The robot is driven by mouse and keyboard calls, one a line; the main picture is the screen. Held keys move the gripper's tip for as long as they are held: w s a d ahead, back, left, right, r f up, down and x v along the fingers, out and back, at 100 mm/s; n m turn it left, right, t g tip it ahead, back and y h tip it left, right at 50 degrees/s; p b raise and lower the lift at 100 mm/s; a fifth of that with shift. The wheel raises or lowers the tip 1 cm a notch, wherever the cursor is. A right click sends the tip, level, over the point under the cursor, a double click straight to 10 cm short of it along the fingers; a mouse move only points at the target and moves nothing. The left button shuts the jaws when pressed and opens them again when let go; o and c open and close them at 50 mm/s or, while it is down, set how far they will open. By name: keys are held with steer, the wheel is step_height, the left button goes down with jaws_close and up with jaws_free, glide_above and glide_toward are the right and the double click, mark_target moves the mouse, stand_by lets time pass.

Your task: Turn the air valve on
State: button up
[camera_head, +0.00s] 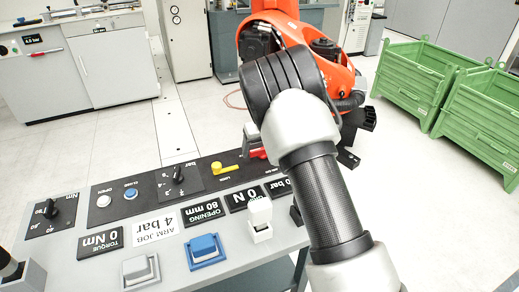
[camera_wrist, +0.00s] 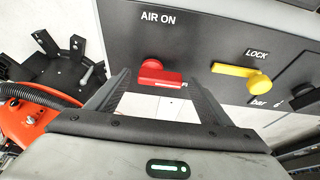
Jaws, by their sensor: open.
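The red air valve handle (camera_wrist: 160,75) is on a black panel under the words "AIR ON". In the wrist view it lies sideways, with its round hub at the left. My gripper (camera_wrist: 157,79) is open, and the handle appears between its two fingertips, with no grip on it. I cannot tell whether a finger touches it. In the head view the red handle (camera_head: 257,154) shows partly beside my arm, and the fingers are not clear there.
A yellow "LOCK" handle (camera_wrist: 243,77) is just right of the red one in the wrist view. A black bracketed fixture (camera_wrist: 72,68) is at the left. The head view shows a blue button (camera_head: 203,246), dials and green crates (camera_head: 415,85) beyond the bench.

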steer(key=c, duration=1)
steer(key=shift+c, duration=0.2)
